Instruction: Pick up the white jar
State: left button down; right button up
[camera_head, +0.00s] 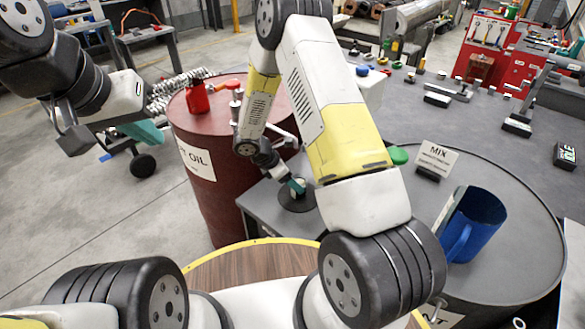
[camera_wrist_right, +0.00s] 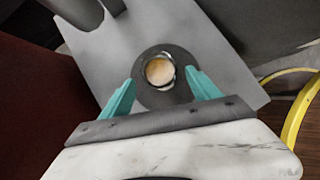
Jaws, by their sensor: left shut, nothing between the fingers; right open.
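The white jar (camera_wrist_right: 160,71) shows from above in the right wrist view, a small round top with a pale rim and an orange-tan middle. It is on a dark round disc (camera_wrist_right: 150,98) on a grey surface. My right gripper (camera_wrist_right: 163,80) is open, with one teal finger on each side of the jar, apart from it in the picture. How far its fingertips are above the disc I cannot tell. In the head view my right arm and gripper (camera_head: 296,185) partly hide the jar. My left gripper (camera_head: 146,133) is shut and empty at the left, away from the jar.
A dark red oil barrel (camera_head: 205,130) with a red bottle (camera_head: 197,98) on top stands left of the grey surface. A dark barrel at right holds a blue pitcher (camera_head: 472,226) and a MIX sign (camera_head: 437,157). A yellow-rimmed wooden top (camera_head: 240,272) is in front.

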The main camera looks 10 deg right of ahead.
jog(key=x, duration=0.5)
grip_shut()
jog(key=shift+r, duration=0.15)
